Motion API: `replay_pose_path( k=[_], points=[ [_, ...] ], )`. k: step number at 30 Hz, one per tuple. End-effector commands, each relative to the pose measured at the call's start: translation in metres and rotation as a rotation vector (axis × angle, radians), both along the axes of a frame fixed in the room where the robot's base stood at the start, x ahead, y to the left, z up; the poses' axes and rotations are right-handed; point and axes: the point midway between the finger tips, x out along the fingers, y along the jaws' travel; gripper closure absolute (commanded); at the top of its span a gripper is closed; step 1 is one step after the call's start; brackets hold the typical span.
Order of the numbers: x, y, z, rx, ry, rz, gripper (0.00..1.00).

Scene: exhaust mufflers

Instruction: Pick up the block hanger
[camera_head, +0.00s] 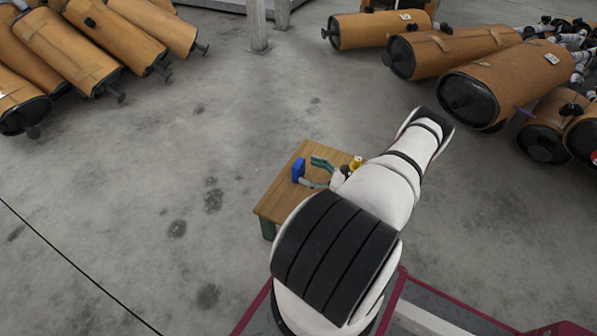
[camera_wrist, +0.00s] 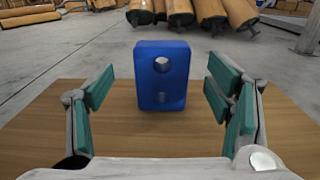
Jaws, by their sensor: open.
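In the head view the blue block hanger (camera_head: 298,171) stands near the left edge of the small wooden table (camera_head: 275,203). My gripper (camera_wrist: 162,97) is open, with teal finger pads to the left and right of the block hanger and clear gaps on both sides. In the head view my gripper (camera_head: 318,174) is partly hidden by my arm. A yellow item (camera_head: 356,163) shows beside my arm; I cannot tell what it is.
Orange-brown mufflers lie on the floor at the upper left (camera_head: 70,45) and upper right (camera_head: 490,80). A grey metal post (camera_head: 257,25) stands at the back. The concrete floor (camera_head: 180,170) around the table is mostly clear.

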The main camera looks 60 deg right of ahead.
Motion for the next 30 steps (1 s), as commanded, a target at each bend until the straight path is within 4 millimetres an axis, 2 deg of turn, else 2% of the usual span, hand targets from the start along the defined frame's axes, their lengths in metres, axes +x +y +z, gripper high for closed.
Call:
replay_pose_path(
  k=[12, 19, 26, 30],
  points=[
    [0.048, 0.002, -0.003, -0.001, 0.0, 0.002, 0.27],
    [0.05, 0.003, -0.002, -0.001, 0.0, 0.001, 0.27],
    [0.05, 0.003, -0.002, -0.001, 0.0, 0.001, 0.79],
    [0.05, 0.002, -0.002, -0.001, 0.0, 0.001, 0.8]
  ],
)
